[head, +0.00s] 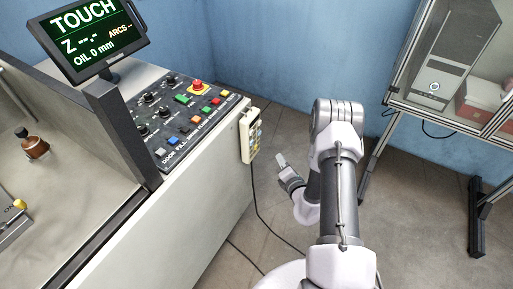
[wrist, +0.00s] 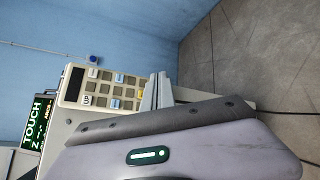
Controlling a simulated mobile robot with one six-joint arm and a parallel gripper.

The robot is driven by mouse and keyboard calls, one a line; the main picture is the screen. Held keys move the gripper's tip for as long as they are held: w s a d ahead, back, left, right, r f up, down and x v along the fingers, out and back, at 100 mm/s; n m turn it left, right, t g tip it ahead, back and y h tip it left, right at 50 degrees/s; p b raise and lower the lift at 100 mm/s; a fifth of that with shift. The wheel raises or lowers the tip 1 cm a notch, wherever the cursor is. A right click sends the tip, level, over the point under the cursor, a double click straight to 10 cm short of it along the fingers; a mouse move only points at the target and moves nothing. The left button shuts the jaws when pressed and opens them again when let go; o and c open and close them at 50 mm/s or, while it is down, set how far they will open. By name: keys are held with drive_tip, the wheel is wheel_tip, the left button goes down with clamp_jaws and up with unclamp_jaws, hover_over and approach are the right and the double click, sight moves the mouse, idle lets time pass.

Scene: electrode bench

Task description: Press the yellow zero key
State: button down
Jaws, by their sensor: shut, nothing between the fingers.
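A cream handheld keypad (head: 248,140) hangs on the right end of the machine's side, its keys too small to read in the head view. In the wrist view the keypad (wrist: 66,97) lies turned sideways, with a dark display and rows of beige and light-blue keys. A yellow key (wrist: 141,93) shows at its right edge, partly hidden by my fingers; I cannot read its label. My gripper (head: 281,160) is shut and empty, to the right of the keypad and slightly below it. Its fingers (wrist: 158,85) overlap the keypad's edge in the wrist view; contact cannot be told.
The machine's panel (head: 180,118) carries a red emergency button (head: 197,86) and coloured keys. A screen (head: 91,32) reads TOUCH. The keypad's black cable (head: 256,205) hangs to the floor. A cabinet (head: 440,105) on legs stands right.

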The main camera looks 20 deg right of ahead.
drive_tip(key=w+a, duration=0.4)
drive_tip(key=w, duration=0.1)
drive_tip(key=shift+w+a, duration=0.15)
drive_tip(key=shift+w, duration=0.05)
drive_tip(key=shift+w, duration=0.1)
idle(1.9)
drive_tip(key=shift+w+a, duration=0.2)
drive_tip(key=shift+w+a, duration=0.25)
drive_tip(key=shift+w, duration=0.1)
idle(0.7)
drive_tip(key=shift+s+d, duration=0.45)
drive_tip(key=shift+s, duration=0.2)
drive_tip(key=s+d, duration=0.1)
drive_tip(key=s, duration=0.1)
drive_tip(key=s+d, duration=0.2)
idle(0.5)
